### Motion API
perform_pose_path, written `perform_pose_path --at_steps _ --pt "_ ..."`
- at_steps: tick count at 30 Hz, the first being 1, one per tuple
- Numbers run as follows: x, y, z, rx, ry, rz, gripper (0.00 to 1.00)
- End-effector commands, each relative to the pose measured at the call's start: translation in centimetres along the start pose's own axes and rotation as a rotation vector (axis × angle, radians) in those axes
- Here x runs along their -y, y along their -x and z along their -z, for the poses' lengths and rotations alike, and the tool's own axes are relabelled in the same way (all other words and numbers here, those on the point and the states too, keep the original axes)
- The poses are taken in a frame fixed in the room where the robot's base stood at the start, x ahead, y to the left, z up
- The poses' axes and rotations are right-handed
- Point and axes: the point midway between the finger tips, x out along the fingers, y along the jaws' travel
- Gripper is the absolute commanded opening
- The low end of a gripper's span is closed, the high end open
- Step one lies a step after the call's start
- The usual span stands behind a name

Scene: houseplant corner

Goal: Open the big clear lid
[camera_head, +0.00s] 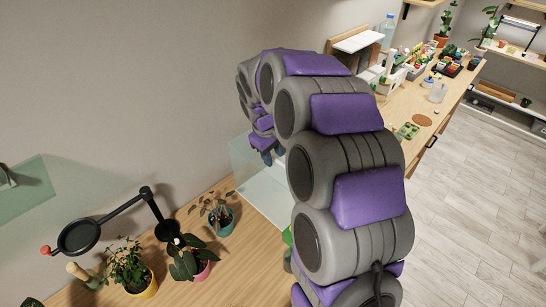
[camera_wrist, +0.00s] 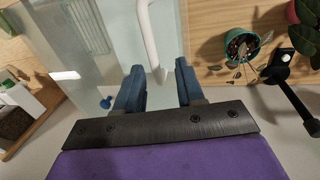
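A clear glass-like box (camera_head: 262,200) stands on the wooden bench, mostly behind my arm in the head view. In the wrist view its clear panel (camera_wrist: 115,50) fills the upper left and middle. A white bar handle (camera_wrist: 149,38) runs down the picture, and its lower end shows in line with the gap between my fingertips. My gripper (camera_wrist: 159,68) has two blue fingers spread apart with nothing clasped between them. I cannot tell how deep the handle lies between them. In the head view the gripper (camera_head: 267,156) is small and partly hidden by my arm at the box.
Potted plants stand left of the box: a teal pot (camera_head: 221,222), a pink pot (camera_head: 199,271) and a yellow pot (camera_head: 143,287). A black magnifier lamp (camera_head: 82,237) is beside them. The bench beyond my arm holds a bottle (camera_head: 438,93) and small items.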

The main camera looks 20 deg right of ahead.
Motion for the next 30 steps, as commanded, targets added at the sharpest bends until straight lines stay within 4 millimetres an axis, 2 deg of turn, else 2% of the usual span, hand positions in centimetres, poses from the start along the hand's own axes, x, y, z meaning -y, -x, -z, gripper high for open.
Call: perform_pose_path --at_steps 4,13,25,30 --pt "-0.18 -1.06 -0.14 0.0 0.0 0.002 0.38" --pt "0.21 -1.14 0.02 0.002 0.0 -0.002 0.38" --pt "0.16 -1.17 -0.02 0.002 0.0 0.001 0.01" --pt "0.16 -1.21 -0.08 0.004 0.0 0.001 0.0"
